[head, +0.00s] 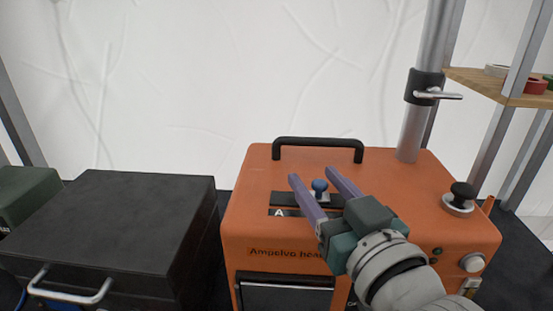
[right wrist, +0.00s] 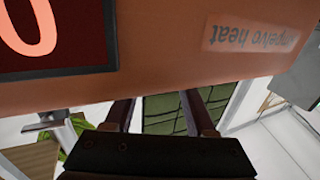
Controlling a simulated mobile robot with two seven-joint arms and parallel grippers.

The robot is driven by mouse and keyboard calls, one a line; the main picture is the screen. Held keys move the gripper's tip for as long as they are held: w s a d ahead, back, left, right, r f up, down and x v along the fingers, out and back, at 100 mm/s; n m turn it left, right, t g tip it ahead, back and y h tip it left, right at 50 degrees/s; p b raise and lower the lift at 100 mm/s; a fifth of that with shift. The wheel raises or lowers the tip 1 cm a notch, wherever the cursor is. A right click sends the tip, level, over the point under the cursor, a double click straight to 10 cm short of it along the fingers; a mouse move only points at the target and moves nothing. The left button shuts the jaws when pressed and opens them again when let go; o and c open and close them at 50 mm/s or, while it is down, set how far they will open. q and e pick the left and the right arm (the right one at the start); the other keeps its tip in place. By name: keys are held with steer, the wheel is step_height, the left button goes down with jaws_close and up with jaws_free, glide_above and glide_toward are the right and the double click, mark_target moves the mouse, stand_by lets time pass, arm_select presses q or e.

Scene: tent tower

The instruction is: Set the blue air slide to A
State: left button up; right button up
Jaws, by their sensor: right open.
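The blue air slide (head: 320,186) is a small round blue knob on a dark track on top of the orange heater box (head: 245,205). A white letter A (head: 279,213) shows near the left end of the track; the knob stands to the right of it. My right gripper (head: 313,175) is open, with its purple fingers on either side of the knob. I cannot tell whether they touch it. The gripper body hides the right part of the track. The right wrist view shows the fingers (right wrist: 157,106), but not the knob. My left gripper is not in view.
A black handle (head: 318,141) rises behind the track. A black knob (head: 462,195) and a metal post (head: 418,110) stand to the right. The right wrist view shows a red digit display (right wrist: 50,35). A black case (head: 110,220) is at the left.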

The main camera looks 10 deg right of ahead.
steer(key=shift+c, duration=0.2)
jaws_close()
stand_by(1.1)
